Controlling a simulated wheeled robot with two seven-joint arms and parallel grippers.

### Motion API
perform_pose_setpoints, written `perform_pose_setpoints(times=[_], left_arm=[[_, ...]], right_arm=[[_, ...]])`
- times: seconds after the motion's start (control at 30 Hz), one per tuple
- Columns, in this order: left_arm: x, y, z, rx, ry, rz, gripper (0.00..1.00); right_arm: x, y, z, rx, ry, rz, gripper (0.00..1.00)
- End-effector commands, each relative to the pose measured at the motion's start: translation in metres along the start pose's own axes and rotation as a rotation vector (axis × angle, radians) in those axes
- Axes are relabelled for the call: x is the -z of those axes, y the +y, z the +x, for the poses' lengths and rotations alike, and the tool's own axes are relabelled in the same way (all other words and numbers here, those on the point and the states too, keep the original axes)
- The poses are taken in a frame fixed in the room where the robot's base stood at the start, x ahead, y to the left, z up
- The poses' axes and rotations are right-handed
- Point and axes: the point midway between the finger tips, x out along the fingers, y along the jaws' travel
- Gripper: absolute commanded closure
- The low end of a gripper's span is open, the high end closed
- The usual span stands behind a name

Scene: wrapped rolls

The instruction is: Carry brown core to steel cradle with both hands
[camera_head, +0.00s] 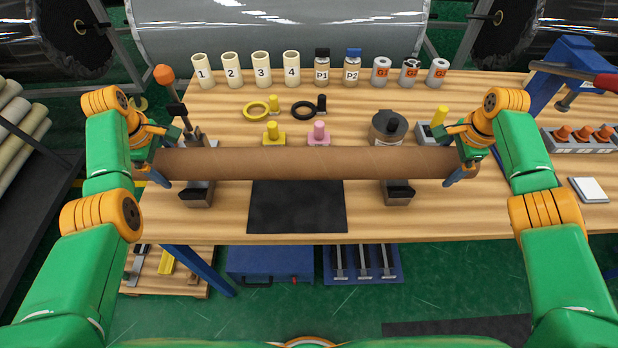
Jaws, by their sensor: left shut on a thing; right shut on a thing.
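The brown core (310,164) is a long tube lying level from left to right above the near half of the bench. My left gripper (158,166) is shut on its left end. My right gripper (462,166) is shut on its right end. The steel cradle shows as two grey stands with black pads, a left one (197,199) and a right one (397,199). The core passes across both stands and hides their middles. I cannot tell whether it touches them or is held just above.
A black mat (297,206) lies between the stands. Yellow (273,135) and pink (319,135) pegged blocks and a dark-lidded jar (388,127) stand just behind the core. Several numbered cream tubes (262,68) line the back. A blue vise (565,70) is at the right.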

Motion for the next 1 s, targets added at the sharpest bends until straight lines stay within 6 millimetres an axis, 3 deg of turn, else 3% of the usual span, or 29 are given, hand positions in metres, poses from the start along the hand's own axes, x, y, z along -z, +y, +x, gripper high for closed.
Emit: perform_pose_setpoints(times=[0.1,0.57,0.77,1.0], left_arm=[[0.001,0.002,-0.009,-0.002,0.003,-0.001,1.0],[0.001,0.002,-0.007,-0.002,0.003,-0.001,1.0],[0.001,-0.001,0.006,-0.002,0.003,-0.001,1.0],[0.001,-0.006,0.034,-0.002,0.003,-0.001,1.0]], right_arm=[[0.001,-0.002,-0.009,0.001,0.002,0.001,1.0],[0.001,-0.002,-0.007,0.001,0.002,0.001,1.0],[0.001,0.001,0.006,0.001,0.002,0.001,1.0],[0.001,0.007,0.034,0.001,0.002,0.001,1.0]])
